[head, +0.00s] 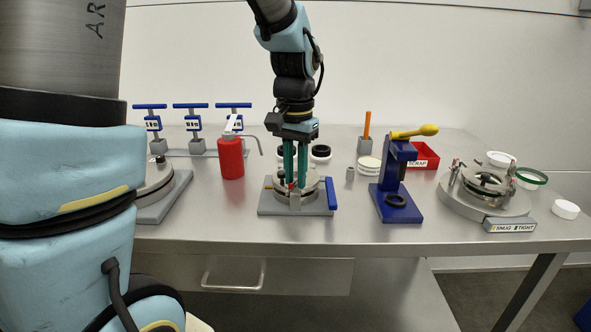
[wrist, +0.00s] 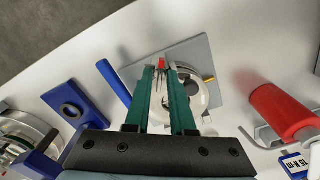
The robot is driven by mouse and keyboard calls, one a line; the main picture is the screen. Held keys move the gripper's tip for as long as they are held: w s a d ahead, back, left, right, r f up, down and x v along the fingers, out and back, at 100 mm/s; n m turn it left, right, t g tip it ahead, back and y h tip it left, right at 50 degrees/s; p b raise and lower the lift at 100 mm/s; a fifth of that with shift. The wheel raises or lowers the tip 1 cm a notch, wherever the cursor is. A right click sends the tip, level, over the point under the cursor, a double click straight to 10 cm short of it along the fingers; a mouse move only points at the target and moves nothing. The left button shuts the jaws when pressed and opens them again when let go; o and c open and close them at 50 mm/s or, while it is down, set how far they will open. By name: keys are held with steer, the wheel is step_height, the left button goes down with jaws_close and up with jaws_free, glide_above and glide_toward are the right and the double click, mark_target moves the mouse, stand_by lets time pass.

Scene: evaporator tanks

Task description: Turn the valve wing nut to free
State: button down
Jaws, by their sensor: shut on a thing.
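My gripper (head: 295,186) points straight down over the round metal fixture (head: 312,197) on a grey base plate at the middle of the table. Its green fingers are close together at the fixture's front part. A small red piece, which I take for the valve wing nut (wrist: 162,63), shows between the fingertips in the wrist view. The gripper is shut on it. The fingers hide most of the nut, so its angle cannot be told. A blue handle (head: 331,193) stands at the fixture's right side, and a small yellow part (head: 268,184) sticks out at its left.
A red bottle (head: 231,158) with a bent spout stands to the left. A blue press (head: 389,185) with a yellow handle stands to the right. Farther right is a round clamp fixture (head: 484,193) by a SNUG/TIGHT label. A red scrap bin (head: 424,156) is behind.

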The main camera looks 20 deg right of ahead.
mark_target(295, 180)
steer(key=n+p, duration=0.1)
steer(key=n, duration=0.4)
steer(key=shift+n, duration=0.4)
stand_by(0.4)
steer(key=c, duration=1)
jaws_free()
steer(key=shift+r, duration=0.1)
step_height(295, 180, up, 11)
steer(key=shift+f+b, duration=0.2)
steer(key=shift+b, duration=0.2)
